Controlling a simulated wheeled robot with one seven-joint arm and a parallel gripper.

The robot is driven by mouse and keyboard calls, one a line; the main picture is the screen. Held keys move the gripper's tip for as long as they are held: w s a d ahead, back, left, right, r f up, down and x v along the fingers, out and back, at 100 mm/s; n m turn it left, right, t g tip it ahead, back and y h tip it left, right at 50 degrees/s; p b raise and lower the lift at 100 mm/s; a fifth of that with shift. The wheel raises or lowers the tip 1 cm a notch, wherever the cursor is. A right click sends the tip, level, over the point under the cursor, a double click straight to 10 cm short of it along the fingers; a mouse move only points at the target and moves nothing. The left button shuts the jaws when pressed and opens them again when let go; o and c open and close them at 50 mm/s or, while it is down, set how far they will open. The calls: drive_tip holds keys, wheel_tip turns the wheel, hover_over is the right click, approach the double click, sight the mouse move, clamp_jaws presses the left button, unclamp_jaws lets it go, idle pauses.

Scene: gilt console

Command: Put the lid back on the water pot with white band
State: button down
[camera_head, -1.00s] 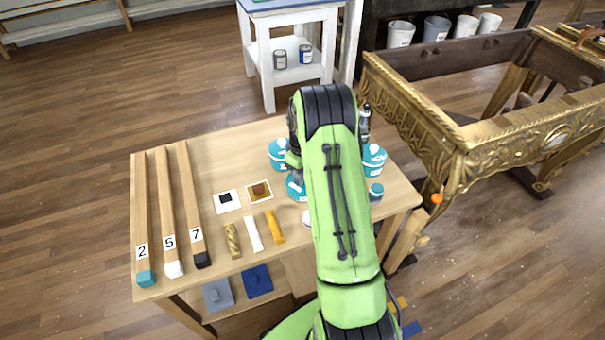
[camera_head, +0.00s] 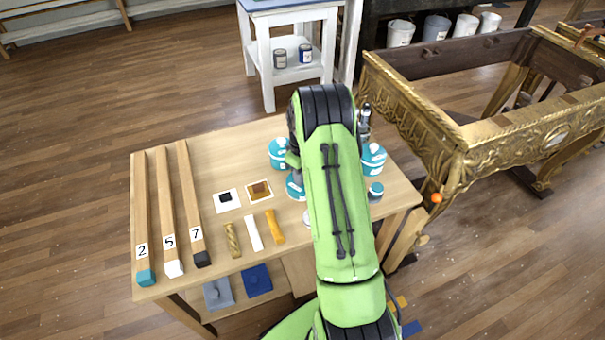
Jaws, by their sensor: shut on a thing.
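Several teal pots stand on the right half of the wooden table. One teal pot with a white patch (camera_head: 279,152) is at the back left of my arm. A second teal pot (camera_head: 373,160) with a pale band is to the right of my arm. A third teal pot (camera_head: 295,187) is partly hidden by my arm. A small teal-topped jar (camera_head: 376,191) stands near the right edge. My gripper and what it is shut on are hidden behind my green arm. I cannot tell which pot has its lid off.
The wooden table (camera_head: 220,168) carries three numbered bars (camera_head: 167,215) at left, two small sample cards (camera_head: 227,201) and several short sticks (camera_head: 253,233). A gilt console frame (camera_head: 455,140) stands close on the right. A white stand (camera_head: 262,70) is behind.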

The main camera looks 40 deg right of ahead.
drive_tip(key=shift+c, duration=1.7)
unclamp_jaws()
drive_tip(key=shift+r, duration=0.1)
drive_tip(key=shift+r+p, duration=2.6)
drive_tip(key=shift+r, duration=0.8)
drive_tip(key=shift+c, duration=0.3)
clamp_jaws()
drive_tip(key=shift+f, duration=0.1)
drive_tip(key=shift+f+b, duration=1.7)
drive_tip(key=shift+f, duration=0.7)
